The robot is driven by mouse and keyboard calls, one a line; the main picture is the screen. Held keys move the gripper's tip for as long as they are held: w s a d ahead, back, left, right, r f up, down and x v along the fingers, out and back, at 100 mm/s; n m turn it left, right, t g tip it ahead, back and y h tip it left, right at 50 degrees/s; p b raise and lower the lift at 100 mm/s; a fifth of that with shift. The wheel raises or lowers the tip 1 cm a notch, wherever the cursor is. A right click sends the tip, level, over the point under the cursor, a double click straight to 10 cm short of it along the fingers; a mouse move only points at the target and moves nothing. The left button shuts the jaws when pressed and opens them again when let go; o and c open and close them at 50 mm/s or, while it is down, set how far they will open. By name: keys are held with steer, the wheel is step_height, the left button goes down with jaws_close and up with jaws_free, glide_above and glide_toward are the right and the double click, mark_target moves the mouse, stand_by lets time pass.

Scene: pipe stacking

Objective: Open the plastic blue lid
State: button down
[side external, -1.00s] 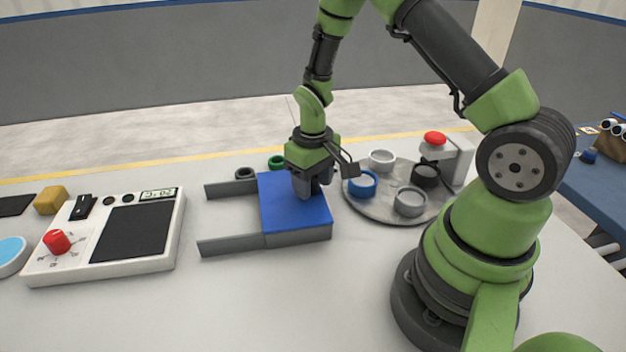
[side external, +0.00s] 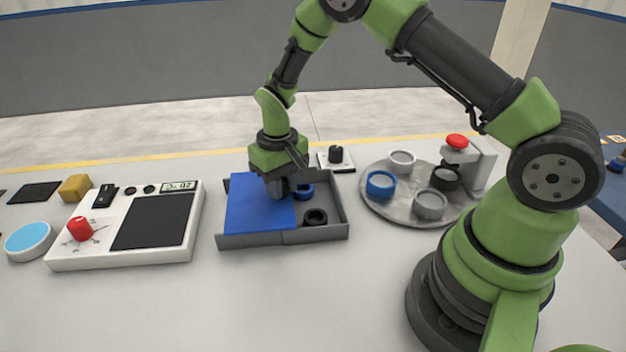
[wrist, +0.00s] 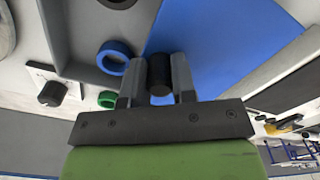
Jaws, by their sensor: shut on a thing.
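The blue plastic lid (side external: 252,207) lies over the left part of a grey box (side external: 333,222); the right part of the box is uncovered. The lid also fills the upper middle of the wrist view (wrist: 225,40). My gripper (side external: 279,193) is at the lid's right side, its fingers closed around a short black cylindrical handle (wrist: 160,75) in the wrist view. A blue ring (side external: 304,191) and a black ring (side external: 315,217) are in the uncovered part. The blue ring is beside the fingers in the wrist view (wrist: 114,57).
A round grey tray (side external: 385,208) with several rings stands right of the box, near a red button (side external: 457,141). A white panel with a red knob (side external: 80,228) stands close left. A black knob on a white plate (side external: 336,155) is behind the box.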

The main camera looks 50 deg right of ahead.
steer(key=shift+w+a, duration=0.75)
steer(key=shift+w, duration=0.05)
steer(key=c, duration=0.9)
jaws_free()
steer(key=shift+r, duration=0.1)
step_height(320, 180, up, 10)
steer(key=shift+f, duration=0.1)
